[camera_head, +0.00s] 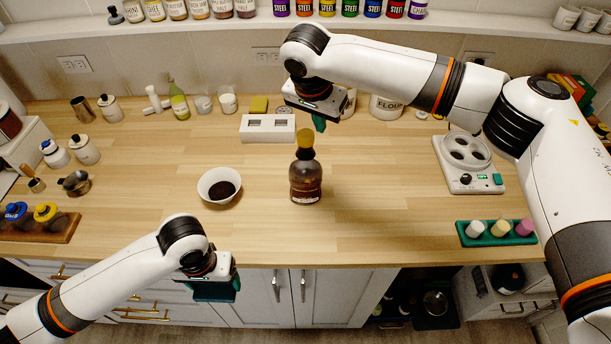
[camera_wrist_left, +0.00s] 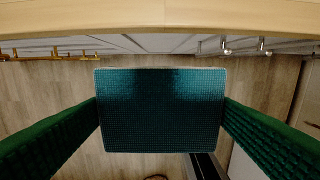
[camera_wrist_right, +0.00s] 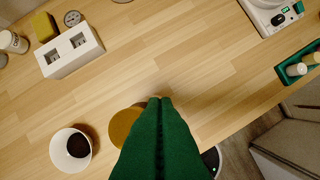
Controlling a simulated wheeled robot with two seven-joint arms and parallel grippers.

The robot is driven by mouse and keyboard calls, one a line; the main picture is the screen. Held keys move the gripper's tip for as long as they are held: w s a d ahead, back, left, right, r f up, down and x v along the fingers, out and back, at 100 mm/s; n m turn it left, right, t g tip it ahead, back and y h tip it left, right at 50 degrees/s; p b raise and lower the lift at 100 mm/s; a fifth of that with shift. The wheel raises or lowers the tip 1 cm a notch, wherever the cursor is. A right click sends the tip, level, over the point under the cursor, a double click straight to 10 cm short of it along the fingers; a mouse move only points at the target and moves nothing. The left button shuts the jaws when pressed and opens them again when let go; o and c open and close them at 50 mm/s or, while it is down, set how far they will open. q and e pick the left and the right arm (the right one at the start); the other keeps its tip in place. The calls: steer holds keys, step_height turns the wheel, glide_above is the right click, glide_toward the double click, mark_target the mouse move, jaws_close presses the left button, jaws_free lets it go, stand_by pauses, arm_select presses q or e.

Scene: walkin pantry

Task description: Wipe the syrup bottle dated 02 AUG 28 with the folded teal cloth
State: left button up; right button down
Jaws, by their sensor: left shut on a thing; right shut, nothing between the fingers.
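An amber syrup bottle (camera_head: 305,184) with a yellow cap stands upright on the counter; its label is too small for me to read a date. My left gripper (camera_head: 213,291) is shut on the folded teal cloth (camera_wrist_left: 160,110), in front of the counter's front edge and away from the bottle. The cloth spans between its green fingers in the left wrist view. My right gripper (camera_head: 319,123) is shut and empty, above the counter just behind and right of the bottle's cap. In the right wrist view its fingers (camera_wrist_right: 161,102) partly hide the yellow cap (camera_wrist_right: 124,124).
A white bowl of dark liquid (camera_head: 219,186) stands left of the bottle. A white block with two slots (camera_head: 267,135) is behind it. A white device with round wells (camera_head: 467,162) and a green tray of small bottles (camera_head: 464,238) are at right. The counter between is clear.

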arm_select(q)
steer(key=shift+f, duration=0.25)
arm_select(e)
steer(key=shift+f, duration=1.75)
steer(key=shift+r, duration=0.1)
arm_select(q)
step_height(320, 180, up, 7)
steer(key=p, duration=0.6)
steer(key=shift+f, duration=0.15)
arm_select(e)
step_height(320, 180, up, 6)
steer(key=shift+f, duration=0.1)
arm_select(q)
steer(key=shift+f, duration=0.15)
